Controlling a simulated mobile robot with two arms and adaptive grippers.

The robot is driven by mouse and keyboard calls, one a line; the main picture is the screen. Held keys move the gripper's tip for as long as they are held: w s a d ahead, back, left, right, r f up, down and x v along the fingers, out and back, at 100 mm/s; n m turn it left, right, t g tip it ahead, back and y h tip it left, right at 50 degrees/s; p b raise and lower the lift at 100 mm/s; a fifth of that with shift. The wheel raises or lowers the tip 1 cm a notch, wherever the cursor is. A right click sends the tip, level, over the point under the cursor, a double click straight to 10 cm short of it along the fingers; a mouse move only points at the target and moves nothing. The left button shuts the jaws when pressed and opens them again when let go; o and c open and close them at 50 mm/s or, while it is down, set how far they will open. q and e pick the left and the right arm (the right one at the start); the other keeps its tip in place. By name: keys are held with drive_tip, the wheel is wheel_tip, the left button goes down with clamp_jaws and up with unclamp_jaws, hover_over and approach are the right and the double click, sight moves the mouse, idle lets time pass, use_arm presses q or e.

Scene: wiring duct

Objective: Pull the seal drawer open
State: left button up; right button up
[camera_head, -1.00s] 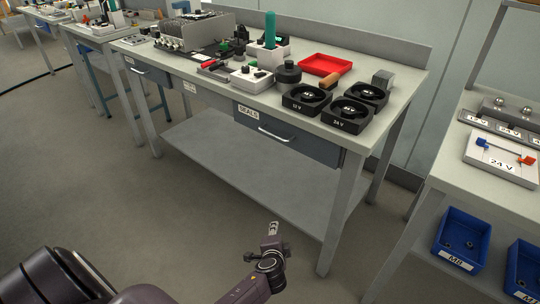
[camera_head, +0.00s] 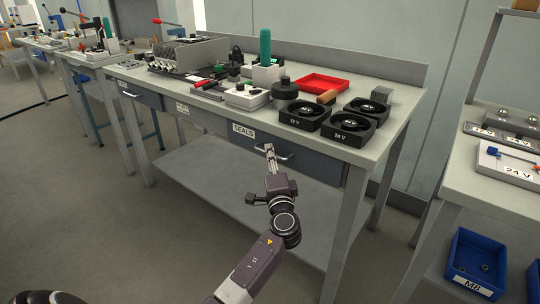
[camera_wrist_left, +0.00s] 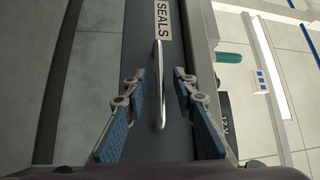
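The seal drawer (camera_head: 310,161) is a blue-grey front under the bench top, marked with a "SEALS" label (camera_head: 243,130) and a pale bar handle (camera_head: 286,155). The drawer looks shut. My left gripper (camera_head: 270,152) is at the left part of the handle in the head view. In the left wrist view the gripper (camera_wrist_left: 158,105) is open, with blue-padded fingers on either side of the handle (camera_wrist_left: 160,85). Clear gaps show between the pads and the bar. My right gripper is not in view.
The workbench (camera_head: 395,125) carries black fans (camera_head: 352,129), a red tray (camera_head: 322,83) and a green-topped item (camera_head: 265,47) above the drawer. A bench leg (camera_head: 345,225) stands right of my arm. Blue bins (camera_head: 473,262) sit under the right-hand table.

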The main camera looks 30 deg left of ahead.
use_arm(q)
drive_tip(key=shift+w+a+r, duration=0.1)
drive_tip(key=shift+w+a, duration=0.4)
drive_tip(key=shift+w, duration=0.05)
clamp_jaws()
